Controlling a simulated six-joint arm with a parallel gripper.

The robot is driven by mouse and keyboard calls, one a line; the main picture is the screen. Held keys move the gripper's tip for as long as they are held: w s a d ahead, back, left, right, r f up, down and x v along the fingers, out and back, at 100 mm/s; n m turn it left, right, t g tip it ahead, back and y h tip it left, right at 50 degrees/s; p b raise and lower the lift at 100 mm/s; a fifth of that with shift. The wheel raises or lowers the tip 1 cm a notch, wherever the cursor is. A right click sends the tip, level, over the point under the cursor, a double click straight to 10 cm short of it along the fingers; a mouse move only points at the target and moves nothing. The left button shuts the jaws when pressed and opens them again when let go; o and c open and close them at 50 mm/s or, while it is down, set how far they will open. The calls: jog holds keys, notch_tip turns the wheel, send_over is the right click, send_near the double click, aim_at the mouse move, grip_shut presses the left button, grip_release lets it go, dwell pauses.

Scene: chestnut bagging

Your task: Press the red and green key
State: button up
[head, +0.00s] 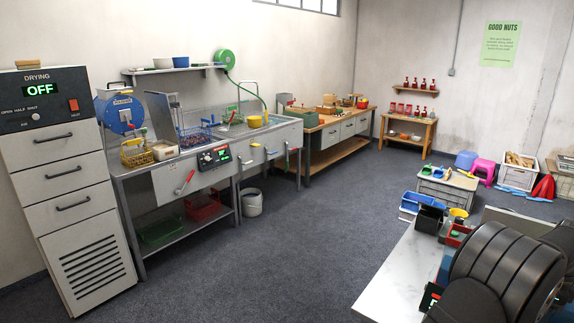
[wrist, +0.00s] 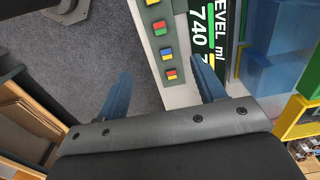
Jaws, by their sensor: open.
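In the wrist view, a pale panel carries a column of small two-coloured keys. The key that looks red and green (wrist: 160,28) is the second from the top. A blue and yellow key (wrist: 166,53) sits below it, and a red and yellow key (wrist: 171,74) is lowest. A green and yellow key (wrist: 153,2) is cut by the top edge. My gripper (wrist: 162,66) is open and empty, its two blue fingers either side of the lower keys. The red and green key lies beyond the fingertips. I cannot tell how high the fingers are above the panel.
A black level display (wrist: 203,28) reading 740 ml stands right of the keys. Blue translucent bins (wrist: 275,60) and a yellow frame (wrist: 300,115) are farther right. Grey floor (wrist: 95,40) is left. In the head view, a white table (head: 395,275) stands at lower right.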

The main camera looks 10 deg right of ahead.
grip_shut()
dwell(1.4)
